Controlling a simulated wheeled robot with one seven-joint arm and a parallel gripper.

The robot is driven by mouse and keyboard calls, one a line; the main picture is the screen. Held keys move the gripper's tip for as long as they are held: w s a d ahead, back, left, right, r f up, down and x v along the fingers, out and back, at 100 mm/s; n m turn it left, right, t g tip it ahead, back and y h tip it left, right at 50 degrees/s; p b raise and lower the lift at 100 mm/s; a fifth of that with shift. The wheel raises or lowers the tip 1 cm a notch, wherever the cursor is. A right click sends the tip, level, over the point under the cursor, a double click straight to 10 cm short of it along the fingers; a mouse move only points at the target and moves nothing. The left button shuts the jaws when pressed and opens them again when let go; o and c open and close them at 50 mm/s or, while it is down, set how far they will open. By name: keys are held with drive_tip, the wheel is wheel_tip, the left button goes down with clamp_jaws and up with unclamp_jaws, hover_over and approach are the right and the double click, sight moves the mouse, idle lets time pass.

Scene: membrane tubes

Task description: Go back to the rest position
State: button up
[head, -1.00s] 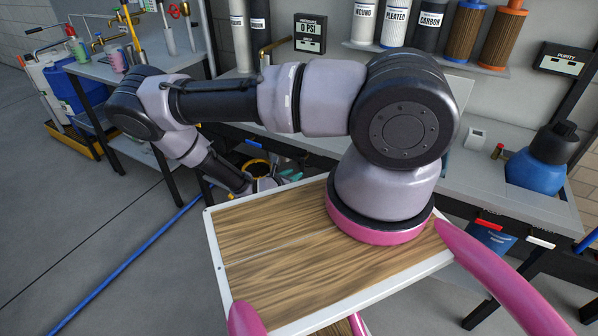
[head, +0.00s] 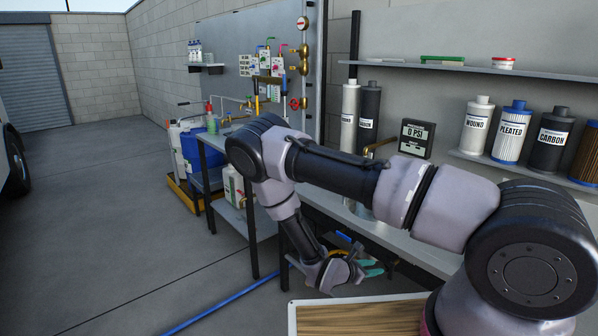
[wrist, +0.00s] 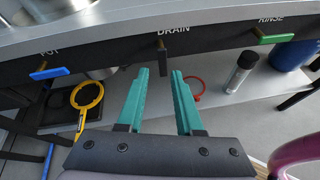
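My gripper (wrist: 160,72) points under the front edge of a grey bench in the wrist view. Its two teal fingers are apart with nothing between them. In the head view my gripper (head: 372,268) hangs low at the end of my folded arm, beside the bench front and above the wooden board's far edge. It is small there and partly hidden by my wrist.
The bench edge (wrist: 100,32) carries a blue handle (wrist: 49,73) and a green handle (wrist: 276,39). Open floor (head: 110,225) lies left, with a blue hose (head: 222,304).

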wheel_tip(320, 180, up, 32)
drive_tip(key=s+m+g+y, duration=0.3)
drive_tip(key=m+g+y, duration=0.35)
drive_tip(key=m, duration=1.15)
drive_tip(key=s+r+m+t+y, duration=0.2)
drive_tip(key=s+r+m, duration=0.1)
drive_tip(key=r, duration=0.5)
drive_tip(key=s+a+r+m+t+y, duration=0.1)
drive_tip(key=s+r+m+t+y, duration=0.1)
drive_tip(key=s+r, duration=0.4)
drive_tip(key=s+a+r+m+t+y, duration=0.1)
drive_tip(key=s+r, duration=0.4)
drive_tip(key=r, duration=0.5)
drive_tip(key=m+t+y, duration=0.1)
drive_tip(key=m, duration=0.1)
drive_tip(key=shift+s+m+t+y, duration=0.25)
drive_tip(key=shift+m+t+y, duration=0.05)
drive_tip(key=shift+t+y, duration=0.05)
